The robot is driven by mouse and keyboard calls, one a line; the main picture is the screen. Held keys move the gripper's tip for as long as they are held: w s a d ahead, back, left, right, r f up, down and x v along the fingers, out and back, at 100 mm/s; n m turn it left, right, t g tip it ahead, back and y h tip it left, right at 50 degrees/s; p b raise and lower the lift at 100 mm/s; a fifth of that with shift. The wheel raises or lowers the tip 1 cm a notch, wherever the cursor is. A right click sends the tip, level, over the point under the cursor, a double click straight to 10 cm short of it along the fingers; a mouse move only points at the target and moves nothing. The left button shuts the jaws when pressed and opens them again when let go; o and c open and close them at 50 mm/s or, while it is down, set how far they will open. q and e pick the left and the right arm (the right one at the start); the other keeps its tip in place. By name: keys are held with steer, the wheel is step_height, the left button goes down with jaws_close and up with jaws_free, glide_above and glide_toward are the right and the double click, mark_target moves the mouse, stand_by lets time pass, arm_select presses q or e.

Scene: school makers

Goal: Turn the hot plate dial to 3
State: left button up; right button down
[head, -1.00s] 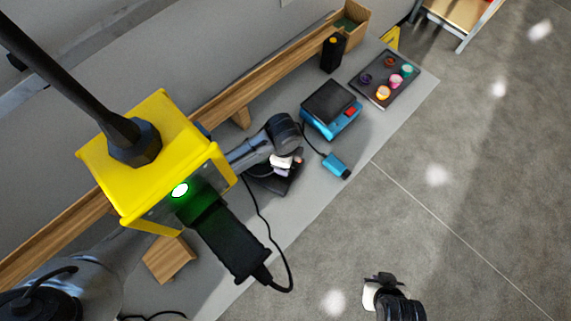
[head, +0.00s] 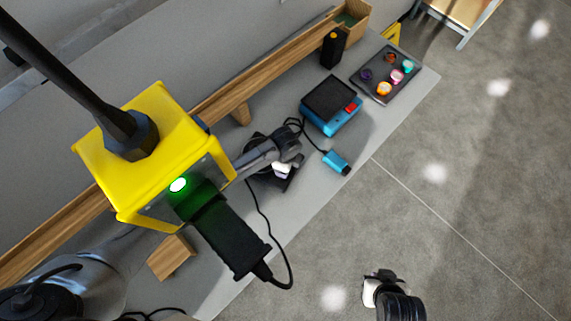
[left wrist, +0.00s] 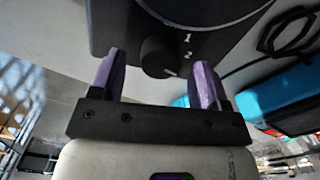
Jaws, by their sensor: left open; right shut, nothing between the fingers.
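The hot plate (left wrist: 112,22) is a dark box with a round top. Its round black dial (left wrist: 158,55) is on the front panel, with white marks 1 and 2 beside it. A small pale mark shows by the dial's edge, but I cannot tell its setting. My left gripper (left wrist: 160,80) is open, its two purple fingers to either side of the dial and seemingly apart from it. In the head view my left gripper (head: 283,169) hides much of the hot plate (head: 271,180). My right gripper (head: 373,288) is shut and empty, over the floor.
A blue device with a black top (head: 329,103) stands right of the hot plate, its cable running nearby. A small blue item (head: 336,161) lies near the table edge. A dark tray (head: 371,86) holds several colourful pots.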

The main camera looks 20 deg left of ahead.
arm_select(q)
steer(key=shift+f, duration=0.7)
steer(key=shift+c, duration=0.3)
steer(key=c, duration=0.9)
steer(key=shift+o, duration=0.2)
steer(key=shift+a+r+m+p, duration=0.1)
steer(key=shift+r+m+p, duration=0.1)
steer(key=shift+m+p, duration=0.3)
steer(key=shift+f+m+p, duration=0.1)
steer(key=shift+m+p, duration=0.35)
steer(key=shift+m, duration=0.35)
steer(key=shift+f+m, duration=0.1)
steer(key=shift+m, duration=0.3)
steer(key=o, duration=0.9)
